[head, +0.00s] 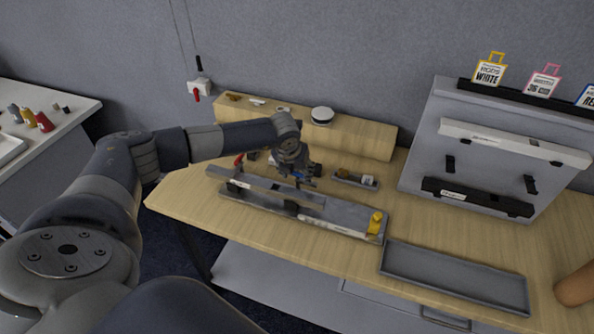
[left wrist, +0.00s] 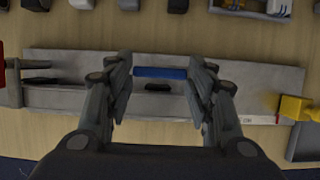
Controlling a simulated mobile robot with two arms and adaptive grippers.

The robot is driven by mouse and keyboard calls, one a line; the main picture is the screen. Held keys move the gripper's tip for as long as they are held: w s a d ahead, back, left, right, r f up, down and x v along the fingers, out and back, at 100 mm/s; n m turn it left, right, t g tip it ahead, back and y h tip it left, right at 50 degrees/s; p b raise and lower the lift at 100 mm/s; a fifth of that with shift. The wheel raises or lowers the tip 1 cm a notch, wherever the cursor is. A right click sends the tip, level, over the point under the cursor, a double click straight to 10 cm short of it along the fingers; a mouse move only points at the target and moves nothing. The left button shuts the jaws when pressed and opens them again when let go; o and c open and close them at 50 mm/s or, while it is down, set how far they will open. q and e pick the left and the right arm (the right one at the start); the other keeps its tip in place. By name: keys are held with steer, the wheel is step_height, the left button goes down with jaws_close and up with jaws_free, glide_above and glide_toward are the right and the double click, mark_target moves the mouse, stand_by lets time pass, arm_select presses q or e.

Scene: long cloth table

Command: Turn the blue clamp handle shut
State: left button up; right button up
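The blue clamp handle (left wrist: 162,72) shows in the left wrist view as a short blue bar lying crosswise over a grey fixture plate (left wrist: 62,102). In the head view only a small bit of the blue handle (head: 299,176) shows below my left gripper (head: 298,172). My left gripper (left wrist: 160,74) is open, with one finger near each end of the blue bar. I cannot tell whether either finger touches it. The clamp's base is mostly hidden in the head view. My right gripper is not in view.
A yellow clamp (head: 375,223) stands at the plate's right end, and a red handle (head: 239,160) at its left. An empty grey tray (head: 455,277) lies at the front right. A wooden ledge (head: 360,138) and a grey rack (head: 430,130) stand behind.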

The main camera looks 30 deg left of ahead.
arm_select(q)
steer(key=shift+c, duration=0.4)
